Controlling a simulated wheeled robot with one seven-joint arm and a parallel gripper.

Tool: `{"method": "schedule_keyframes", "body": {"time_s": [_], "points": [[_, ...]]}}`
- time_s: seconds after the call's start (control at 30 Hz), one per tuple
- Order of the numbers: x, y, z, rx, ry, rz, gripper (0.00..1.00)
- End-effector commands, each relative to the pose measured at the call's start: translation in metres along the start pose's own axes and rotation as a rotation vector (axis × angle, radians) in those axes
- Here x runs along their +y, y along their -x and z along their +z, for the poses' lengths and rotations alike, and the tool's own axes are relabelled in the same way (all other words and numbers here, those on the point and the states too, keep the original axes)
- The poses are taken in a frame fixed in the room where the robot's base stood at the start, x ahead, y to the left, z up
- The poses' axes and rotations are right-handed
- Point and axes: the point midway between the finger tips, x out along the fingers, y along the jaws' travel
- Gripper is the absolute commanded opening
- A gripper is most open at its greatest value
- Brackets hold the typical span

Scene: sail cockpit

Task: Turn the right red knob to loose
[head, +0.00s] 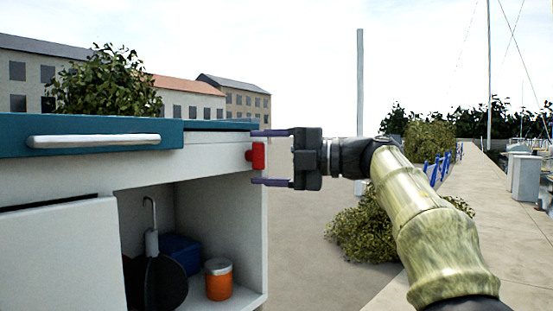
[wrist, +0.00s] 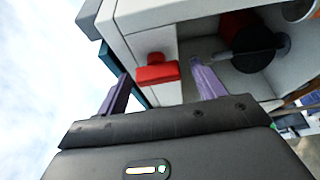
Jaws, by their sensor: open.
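One red knob (head: 257,156) is on the right side of a white cabinet, just under its top. It also shows in the wrist view (wrist: 156,74), with a bar-shaped handle on a short red stem. My gripper (head: 270,158) is open, with one purple finger above the knob and one below it. In the wrist view my gripper's fingers (wrist: 160,84) stand to the left and right of the knob, with a gap on each side. I cannot tell whether they reach fully around it. No second red knob is clearly seen.
The white cabinet (head: 180,160) has a blue-green top edge with a white bar handle (head: 93,141). Its open compartment holds an orange jar (head: 219,279), a blue box (head: 181,254) and a dark pan (head: 160,284). Free space and paving lie right of the cabinet, with a bush (head: 362,236) behind.

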Motion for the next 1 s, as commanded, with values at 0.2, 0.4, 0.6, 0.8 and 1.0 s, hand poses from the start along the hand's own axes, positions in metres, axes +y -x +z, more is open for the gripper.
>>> {"method": "schedule_keyframes", "body": {"time_s": [0.2,0.4,0.6,0.8,1.0], "points": [[-0.001,0.017,0.001,-0.004,0.000,0.002,0.69],[-0.003,0.053,0.001,-0.005,0.002,0.001,0.69],[-0.002,0.094,0.001,-0.006,0.002,-0.001,0.69],[-0.002,0.134,0.001,-0.005,0.001,-0.001,0.69],[-0.001,0.165,0.001,-0.003,0.000,-0.002,0.69]]}}
